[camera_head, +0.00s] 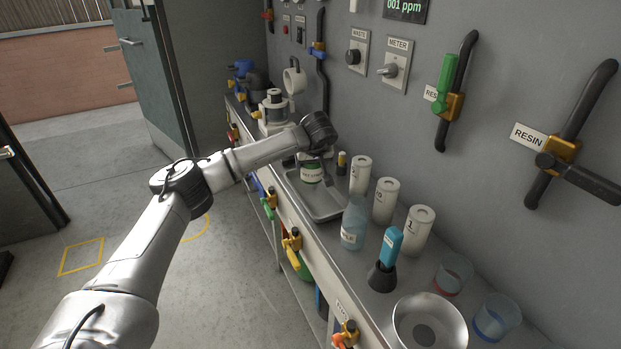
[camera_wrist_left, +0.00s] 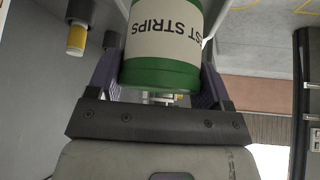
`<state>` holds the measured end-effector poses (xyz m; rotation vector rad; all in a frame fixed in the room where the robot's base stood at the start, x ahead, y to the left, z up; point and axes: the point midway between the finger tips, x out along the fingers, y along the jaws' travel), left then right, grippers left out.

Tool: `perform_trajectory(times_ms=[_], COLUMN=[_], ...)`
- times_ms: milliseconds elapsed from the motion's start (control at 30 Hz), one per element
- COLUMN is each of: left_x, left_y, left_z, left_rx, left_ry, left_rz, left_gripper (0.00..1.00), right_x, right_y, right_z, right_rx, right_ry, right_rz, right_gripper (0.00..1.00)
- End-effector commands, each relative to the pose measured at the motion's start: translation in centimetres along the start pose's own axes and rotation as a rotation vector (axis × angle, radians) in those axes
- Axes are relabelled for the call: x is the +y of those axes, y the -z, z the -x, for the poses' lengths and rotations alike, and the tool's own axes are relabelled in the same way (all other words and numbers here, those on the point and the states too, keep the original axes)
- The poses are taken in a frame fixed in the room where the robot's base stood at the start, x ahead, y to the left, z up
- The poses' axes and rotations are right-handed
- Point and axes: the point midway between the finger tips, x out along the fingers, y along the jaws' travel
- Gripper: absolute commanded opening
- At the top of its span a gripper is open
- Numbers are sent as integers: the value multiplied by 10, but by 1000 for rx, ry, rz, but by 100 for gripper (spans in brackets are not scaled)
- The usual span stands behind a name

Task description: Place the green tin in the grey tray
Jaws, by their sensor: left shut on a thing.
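The green tin (camera_head: 311,173) has a white label band; it is over the far end of the grey tray (camera_head: 329,209) on the bench. I cannot tell whether it touches the tray floor. My left gripper (camera_head: 314,162) is shut on the tin. In the left wrist view the tin (camera_wrist_left: 165,45) sits between the two fingers, its label reading "ST STRIPS" upside down and its top cut off by the frame. My right gripper is not in view.
A blue-tinted beaker (camera_head: 354,225), several white canisters (camera_head: 386,200), a blue-handled item in a dark stand (camera_head: 387,257) and a metal bowl (camera_head: 430,325) stand nearer along the bench. A small yellow-and-black bottle (camera_head: 341,163) is behind the tray. Valves line the wall.

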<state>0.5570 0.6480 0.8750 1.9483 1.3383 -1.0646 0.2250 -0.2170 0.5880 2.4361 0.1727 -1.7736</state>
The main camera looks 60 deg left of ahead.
Motion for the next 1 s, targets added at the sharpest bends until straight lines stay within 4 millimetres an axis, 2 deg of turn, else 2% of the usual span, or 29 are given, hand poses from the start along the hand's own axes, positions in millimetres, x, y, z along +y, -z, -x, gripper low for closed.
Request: perform_trajectory(times_ms=[233,533,967,1000], left_x=[-4,-4,-4,-4], left_y=[-1,-20,-21,-21], left_z=[-9,-39,-40,-41], left_rx=[0,0,0,0], left_ry=[-1,0,0,0], left_rz=[0,1,0,0], left_gripper=[47,47,47,76], right_x=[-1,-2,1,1], right_y=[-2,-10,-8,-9], right_z=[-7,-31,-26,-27], right_rx=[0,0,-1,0], right_ry=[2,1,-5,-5], right_rz=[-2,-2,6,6], right_gripper=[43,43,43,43])
